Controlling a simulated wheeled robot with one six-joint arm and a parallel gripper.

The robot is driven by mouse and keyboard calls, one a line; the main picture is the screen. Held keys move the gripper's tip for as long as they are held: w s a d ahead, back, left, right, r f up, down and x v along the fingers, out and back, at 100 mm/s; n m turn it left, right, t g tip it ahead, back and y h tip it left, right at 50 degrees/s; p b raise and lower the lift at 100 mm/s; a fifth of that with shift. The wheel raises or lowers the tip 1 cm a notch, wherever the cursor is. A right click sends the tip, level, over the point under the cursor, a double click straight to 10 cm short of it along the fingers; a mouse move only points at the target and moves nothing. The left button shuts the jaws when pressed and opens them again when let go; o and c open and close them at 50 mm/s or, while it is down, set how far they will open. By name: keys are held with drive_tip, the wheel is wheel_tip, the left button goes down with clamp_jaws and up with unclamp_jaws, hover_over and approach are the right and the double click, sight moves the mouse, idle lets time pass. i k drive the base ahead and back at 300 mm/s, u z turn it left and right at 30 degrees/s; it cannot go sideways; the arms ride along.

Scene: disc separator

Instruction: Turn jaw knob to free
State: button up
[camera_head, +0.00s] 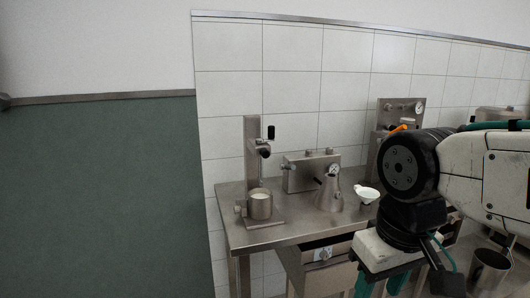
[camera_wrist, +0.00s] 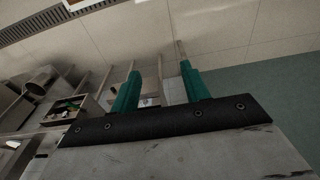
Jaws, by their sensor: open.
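A steel stand with an upright column (camera_head: 252,150) stands at the left of the steel table. A metal cup (camera_head: 261,207) with pale contents sits on its base. A small round knob (camera_head: 239,210) sticks out at the cup's left side; I cannot tell if it is the jaw knob, nor its setting. My gripper (camera_head: 381,286) is at the lower right of the head view, in front of the table and well apart from the stand. Its teal fingers are apart, with nothing between them in the wrist view (camera_wrist: 158,84). Their tips are cut off in the head view.
A steel box unit (camera_head: 308,171), a conical metal flask (camera_head: 329,194) and a white funnel (camera_head: 366,194) stand right of the stand. A drawer (camera_head: 321,254) is under the table (camera_head: 270,239). A bucket (camera_head: 489,271) is at lower right. My arm hides the table's right part.

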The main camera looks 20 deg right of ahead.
sight(237, 210)
drive_tip(key=z, duration=1.05)
drive_tip(key=k, duration=0.6)
drive_tip(key=u, duration=1.2)
drive_tip(key=i, duration=1.15)
drive_tip(key=u, duration=0.4)
